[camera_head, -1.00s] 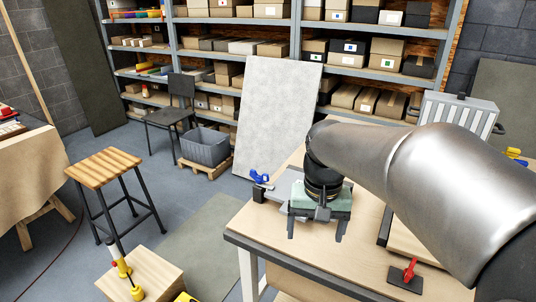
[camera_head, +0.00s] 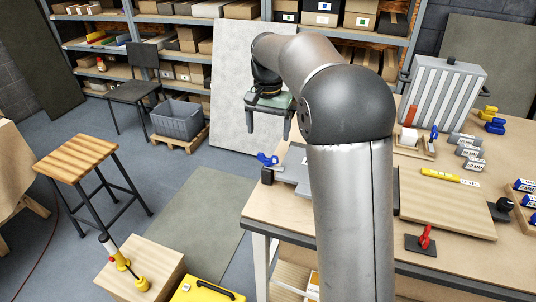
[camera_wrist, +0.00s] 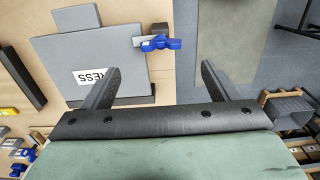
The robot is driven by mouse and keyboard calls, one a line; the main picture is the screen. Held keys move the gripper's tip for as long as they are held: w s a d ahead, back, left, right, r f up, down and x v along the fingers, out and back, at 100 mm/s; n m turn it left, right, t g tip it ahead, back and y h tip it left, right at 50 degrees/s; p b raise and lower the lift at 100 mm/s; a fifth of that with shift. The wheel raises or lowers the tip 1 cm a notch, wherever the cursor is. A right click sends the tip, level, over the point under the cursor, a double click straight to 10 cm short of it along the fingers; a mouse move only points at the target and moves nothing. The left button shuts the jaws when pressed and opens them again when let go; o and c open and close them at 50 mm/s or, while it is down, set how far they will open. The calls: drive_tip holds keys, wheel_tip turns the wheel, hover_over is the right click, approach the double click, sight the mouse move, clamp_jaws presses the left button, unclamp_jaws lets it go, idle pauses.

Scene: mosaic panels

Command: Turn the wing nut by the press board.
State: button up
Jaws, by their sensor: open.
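A blue wing nut (camera_head: 267,160) sits at the left edge of the table, on a dark block beside the grey press board (camera_head: 297,166). My arm hides much of the board in the head view. In the wrist view the wing nut (camera_wrist: 160,43) is at the board's edge, and the board (camera_wrist: 85,45) carries a white label partly reading "RESS". My gripper (camera_head: 268,138) is open and empty, raised near the table's back left corner. In the wrist view the wing nut lies ahead of the gap between the fingertips (camera_wrist: 159,68), apart from both.
On the table, a wooden board (camera_head: 445,203) with a yellow piece lies right of my arm. A red-handled piece (camera_head: 426,238) stands on a dark plate in front of it. A ribbed grey case (camera_head: 442,92) stands behind.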

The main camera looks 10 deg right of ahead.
sight(268, 155)
wheel_tip(268, 155, down, 10)
drive_tip(key=shift+r+p, duration=0.2)
drive_tip(key=shift+p, duration=0.35)
drive_tip(key=c, duration=1)
